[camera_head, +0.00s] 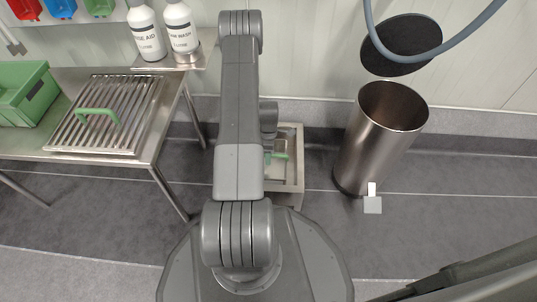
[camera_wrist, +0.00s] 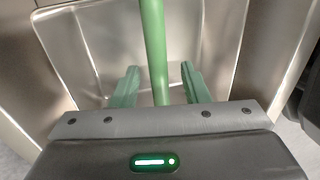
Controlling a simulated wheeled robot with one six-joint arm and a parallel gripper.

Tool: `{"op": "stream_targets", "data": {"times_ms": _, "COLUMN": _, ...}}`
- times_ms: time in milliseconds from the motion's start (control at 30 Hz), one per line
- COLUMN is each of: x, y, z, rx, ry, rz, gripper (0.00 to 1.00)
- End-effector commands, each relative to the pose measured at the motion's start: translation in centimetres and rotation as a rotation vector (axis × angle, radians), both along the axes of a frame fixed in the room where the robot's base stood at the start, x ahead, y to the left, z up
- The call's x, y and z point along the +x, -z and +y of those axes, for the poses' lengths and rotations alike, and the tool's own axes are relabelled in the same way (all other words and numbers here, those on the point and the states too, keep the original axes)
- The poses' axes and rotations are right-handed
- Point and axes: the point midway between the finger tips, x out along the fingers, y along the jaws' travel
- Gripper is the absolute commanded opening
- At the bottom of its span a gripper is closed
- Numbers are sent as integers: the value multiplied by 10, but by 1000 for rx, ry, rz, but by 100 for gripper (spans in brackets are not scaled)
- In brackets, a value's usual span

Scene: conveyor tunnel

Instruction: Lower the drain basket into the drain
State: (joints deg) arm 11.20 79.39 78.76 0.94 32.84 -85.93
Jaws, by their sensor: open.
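The drain basket (camera_wrist: 85,45) is a bright steel container with a green bar handle (camera_wrist: 153,45) across it. In the wrist view, my gripper (camera_wrist: 160,85) is open, with one green finger on each side of the handle. The gap on both sides shows, so the handle lies between the fingers without being clamped. In the head view, the drain's square steel rim (camera_head: 299,165) shows behind my arm, with a bit of green inside it. My arm hides the left part of the drain, and I cannot tell how deep the basket sits.
A steel grate with a green handle (camera_head: 100,130) lies on the table at left, beside a green crate (camera_head: 24,98). A steel bin (camera_head: 383,140) with a pedal stands right of the drain. Two white bottles stand on a shelf (camera_head: 166,57). Floor between bin and drain is clear.

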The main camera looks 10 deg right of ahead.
Motion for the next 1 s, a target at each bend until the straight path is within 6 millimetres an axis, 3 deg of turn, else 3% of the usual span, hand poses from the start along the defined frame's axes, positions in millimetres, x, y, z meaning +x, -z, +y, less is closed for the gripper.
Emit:
{"op": "stream_targets", "data": {"times_ms": 167, "x": 5, "y": -22, "z": -1, "rx": -1, "ry": 0, "rz": -4, "gripper": 41}}
{"op": "stream_targets", "data": {"times_ms": 600, "x": 22, "y": -115, "z": -5, "rx": -1, "ry": 0, "rz": -3, "gripper": 41}}
{"op": "stream_targets", "data": {"times_ms": 800, "x": 25, "y": -133, "z": -6, "rx": 0, "ry": 0, "rz": -1, "gripper": 41}}
{"op": "stream_targets", "data": {"times_ms": 1000, "x": 26, "y": -135, "z": -6, "rx": 0, "ry": 0, "rz": 0, "gripper": 41}}
